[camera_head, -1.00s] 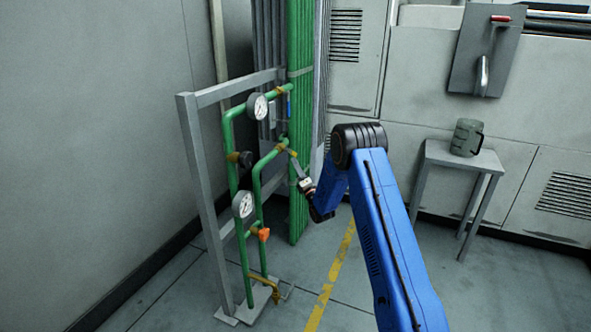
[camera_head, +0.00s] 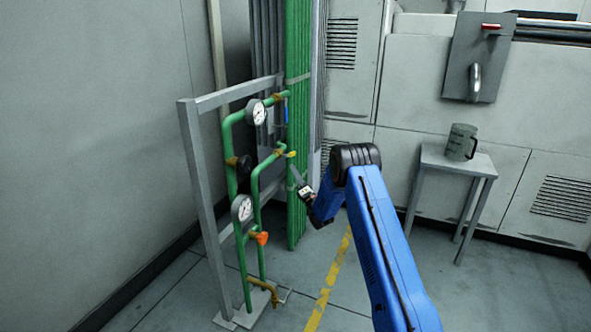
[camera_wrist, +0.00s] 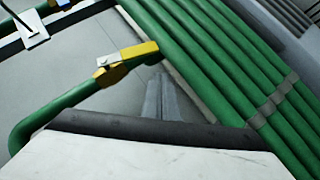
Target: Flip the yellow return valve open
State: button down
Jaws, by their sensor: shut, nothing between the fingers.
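The yellow valve (camera_head: 281,152) sits on the upper end of the inner green pipe of the rack. Its yellow lever (camera_head: 291,154) points right, towards the bundle of green pipes. In the wrist view the lever (camera_wrist: 138,50) runs roughly in line with its green pipe. My gripper (camera_head: 294,170) is shut and empty, just below and right of the lever. In the wrist view its fingertips (camera_wrist: 160,80) are together below the lever's end, with a small gap seeming to separate them. I cannot tell for certain whether they touch.
The grey frame (camera_head: 205,190) carries two gauges (camera_head: 257,112), a black knob (camera_head: 243,164), an orange handle (camera_head: 262,238), a blue lever (camera_head: 286,112) and a brass-coloured low valve (camera_head: 262,284). Green pipes (camera_head: 298,120) stand close behind.

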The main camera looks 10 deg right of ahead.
jog(key=s+d+f, duration=0.4)
jog(key=s+f, duration=0.1)
jog(key=f, duration=0.2)
jog(key=shift+s+d+f, duration=0.25)
jog(key=shift+s+f, duration=0.05)
jog(key=shift+s, duration=0.1)
jog(key=shift+r, duration=0.1)
